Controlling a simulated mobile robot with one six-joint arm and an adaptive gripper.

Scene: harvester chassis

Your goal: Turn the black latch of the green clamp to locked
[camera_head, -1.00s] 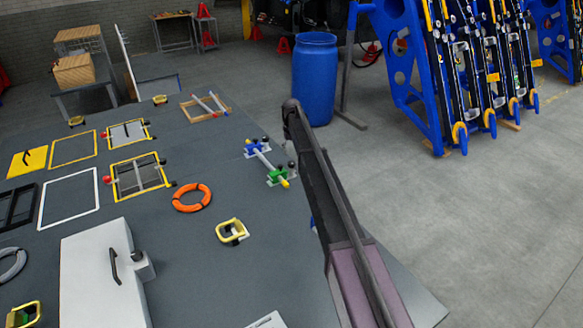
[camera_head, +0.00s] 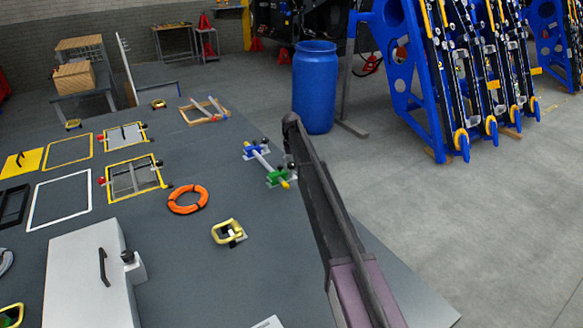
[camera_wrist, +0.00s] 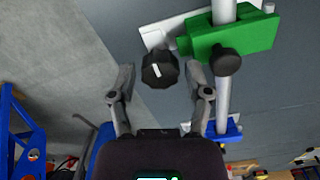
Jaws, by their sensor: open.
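The green clamp (camera_wrist: 250,36) lies around a grey rod (camera_wrist: 223,96) at the top of the wrist view. It also shows in the head view (camera_head: 273,180), just left of my arm. A black latch knob (camera_wrist: 160,70) with a white mark sits beside the clamp's left end. A second black knob (camera_wrist: 227,61) stands on the clamp's near side. My gripper (camera_wrist: 160,77) is open, with one finger on each side of the marked knob. I cannot tell whether either finger touches it. In the head view my arm hides most of the gripper.
A blue clamp (camera_wrist: 222,129) sits farther along the same rod. On the grey table are an orange ring (camera_head: 188,199), a yellow-framed part (camera_head: 228,232) and a white box (camera_head: 85,282). A blue barrel (camera_head: 315,88) stands on the floor behind the table.

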